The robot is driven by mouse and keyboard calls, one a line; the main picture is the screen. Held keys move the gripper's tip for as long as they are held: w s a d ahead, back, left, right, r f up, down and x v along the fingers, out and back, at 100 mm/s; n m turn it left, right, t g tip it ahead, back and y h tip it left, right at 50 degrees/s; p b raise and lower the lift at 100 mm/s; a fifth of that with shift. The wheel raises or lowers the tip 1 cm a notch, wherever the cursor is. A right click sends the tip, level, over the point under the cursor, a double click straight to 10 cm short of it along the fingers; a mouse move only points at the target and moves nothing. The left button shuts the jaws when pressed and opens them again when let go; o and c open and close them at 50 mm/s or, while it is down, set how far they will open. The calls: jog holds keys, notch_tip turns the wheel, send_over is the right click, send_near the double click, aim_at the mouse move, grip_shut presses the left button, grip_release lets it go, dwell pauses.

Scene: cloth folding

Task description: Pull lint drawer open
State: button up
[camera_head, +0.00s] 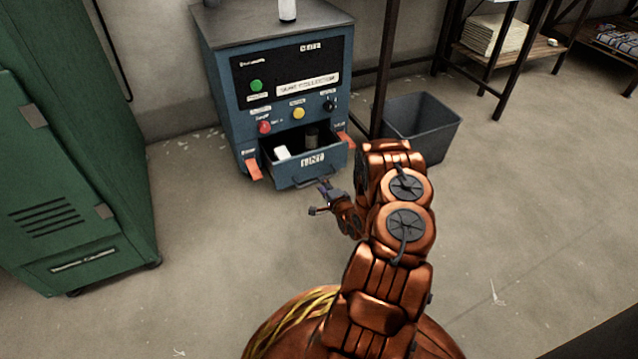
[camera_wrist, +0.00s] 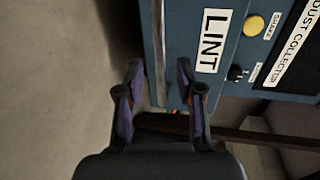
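The lint drawer (camera_head: 311,163) is in the lower part of a blue dust collector cabinet and stands partly open. A white object (camera_head: 283,152) and a dark cylinder (camera_head: 312,136) show inside it. Its front carries a LINT label, also seen sideways on the drawer front in the wrist view (camera_wrist: 185,40). A grey bar handle (camera_head: 308,181) runs below the label. My gripper (camera_head: 319,199) is open just in front of the handle. In the wrist view its two fingers (camera_wrist: 160,90) are apart, with the handle bar (camera_wrist: 158,50) appearing between them; contact cannot be told.
The blue cabinet (camera_head: 222,92) has buttons and orange tabs (camera_head: 254,169) beside the drawer. A grey bin (camera_head: 425,128) stands to its right, a green locker (camera_head: 75,150) to the left. The concrete floor (camera_head: 215,235) in front of the drawer is clear apart from my arm.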

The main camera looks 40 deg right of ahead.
jog(key=shift+b+x, duration=0.65)
jog(key=shift+x, duration=1.35)
grip_shut()
